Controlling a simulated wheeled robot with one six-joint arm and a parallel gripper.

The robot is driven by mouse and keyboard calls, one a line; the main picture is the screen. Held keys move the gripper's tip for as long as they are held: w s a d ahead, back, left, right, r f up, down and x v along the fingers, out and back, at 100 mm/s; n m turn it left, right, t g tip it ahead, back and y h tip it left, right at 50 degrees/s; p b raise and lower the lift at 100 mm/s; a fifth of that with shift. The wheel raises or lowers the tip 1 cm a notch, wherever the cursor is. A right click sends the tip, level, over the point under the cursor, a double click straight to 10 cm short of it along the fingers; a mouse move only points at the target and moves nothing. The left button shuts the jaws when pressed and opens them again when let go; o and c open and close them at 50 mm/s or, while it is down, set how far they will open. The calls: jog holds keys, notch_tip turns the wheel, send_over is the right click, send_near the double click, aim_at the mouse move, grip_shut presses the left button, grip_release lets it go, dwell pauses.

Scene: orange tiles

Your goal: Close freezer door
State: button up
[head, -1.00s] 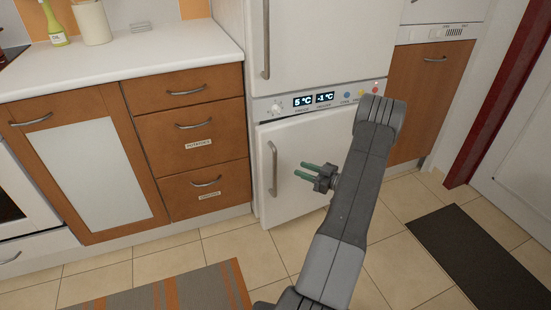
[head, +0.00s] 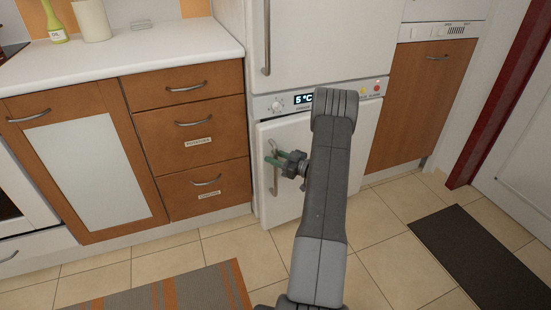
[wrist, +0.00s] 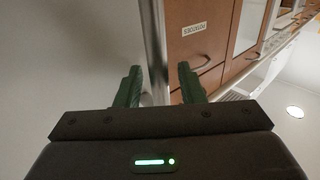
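The white freezer door (head: 290,205) is the lower door of the tall fridge-freezer in the head view. Its left edge stands a little proud of the cabinet body, and I cannot tell exactly how far ajar it is. A vertical metal handle (head: 275,185) runs near that left edge. My gripper (head: 270,160), with green fingers, is at the upper part of the handle. In the wrist view the handle bar (wrist: 155,40) passes between the two fingers (wrist: 160,85), which are spread apart. Contact is not clear. My arm hides the door's right part.
The upper fridge door (head: 320,45) is above the display panel (head: 302,100). Orange-brown drawers (head: 190,130) stand to the left and a brown cabinet (head: 420,100) to the right. A striped rug (head: 170,295) and a dark mat (head: 480,255) lie on the tiled floor.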

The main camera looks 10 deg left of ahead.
aim_at(270, 151)
grip_shut()
jog(key=shift+m+t+h, duration=0.3)
jog(key=shift+m+t, duration=0.2)
jog(key=shift+t, duration=0.4)
jog(key=w+a+b, duration=0.1)
jog(key=w+a, duration=0.2)
jog(key=shift+w+a, duration=0.25)
jog(key=shift+w, duration=0.15)
jog(key=shift+w+r, duration=0.15)
jog(key=shift+r, duration=0.05)
grip_release()
jog(key=shift+w, duration=0.1)
jog(key=p+v, duration=0.2)
jog(key=v, duration=1.1)
jog(key=shift+s+d, duration=0.3)
jog(key=shift+f, duration=0.15)
jog(key=shift+a, duration=0.1)
